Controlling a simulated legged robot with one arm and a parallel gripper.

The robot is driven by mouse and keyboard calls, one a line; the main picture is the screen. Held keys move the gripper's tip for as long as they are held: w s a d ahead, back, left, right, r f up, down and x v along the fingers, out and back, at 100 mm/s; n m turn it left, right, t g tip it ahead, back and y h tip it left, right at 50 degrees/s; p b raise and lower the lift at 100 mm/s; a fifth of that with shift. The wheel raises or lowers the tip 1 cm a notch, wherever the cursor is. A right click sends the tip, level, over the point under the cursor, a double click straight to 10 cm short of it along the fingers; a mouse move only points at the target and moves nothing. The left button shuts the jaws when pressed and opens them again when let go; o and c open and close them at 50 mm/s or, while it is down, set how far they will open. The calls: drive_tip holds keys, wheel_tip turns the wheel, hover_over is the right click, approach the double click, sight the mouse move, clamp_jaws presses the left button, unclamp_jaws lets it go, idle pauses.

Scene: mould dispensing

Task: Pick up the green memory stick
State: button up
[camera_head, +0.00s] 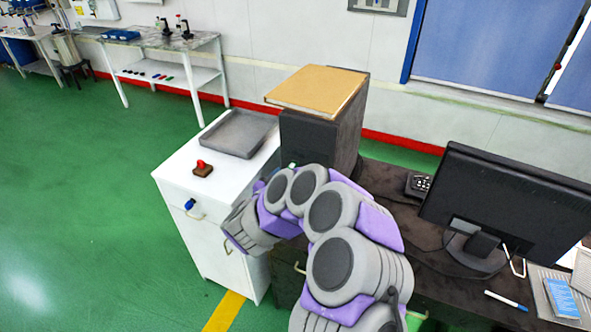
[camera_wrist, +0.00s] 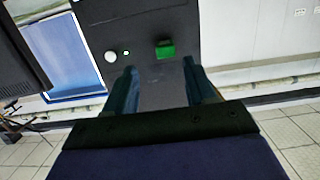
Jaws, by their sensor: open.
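The green memory stick (camera_wrist: 165,49) juts from the front face of a black computer tower (camera_wrist: 145,22) in the wrist view. My gripper (camera_wrist: 163,76) is open, with one dark finger on each side of the picture's middle. The stick lies just beyond the fingertips, roughly between them, and nothing is held. In the head view the tower (camera_head: 309,139) stands behind my arm, which hides its lower front. A tiny pale green spot shows there, too small to identify. My gripper's fingers cannot be made out in the head view.
A brown folder (camera_head: 318,88) lies on the tower. Left of it, a white cabinet (camera_head: 174,178) bears a grey tray (camera_head: 212,149) and a red-handled stamp (camera_head: 203,169). A monitor (camera_head: 505,205) stands on the dark desk at the right. Green floor is clear at the left.

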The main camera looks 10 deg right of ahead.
sight(291, 167)
drive_tip(key=b+x, duration=0.2)
drive_tip(key=x, duration=0.4)
drive_tip(key=shift+w+f, duration=0.1)
drive_tip(key=shift+f, duration=0.05)
drive_tip(key=shift+w+a, duration=0.25)
drive_tip(key=shift+a, duration=0.6)
drive_tip(key=shift+c, duration=0.6)
drive_tip(key=shift+s+d, duration=0.1)
drive_tip(key=shift+d, duration=0.6)
drive_tip(key=c, duration=0.6)
drive_tip(key=shift+a, duration=0.15)
drive_tip(key=c, duration=0.3)
drive_tip(key=shift+a, duration=0.1)
clamp_jaws()
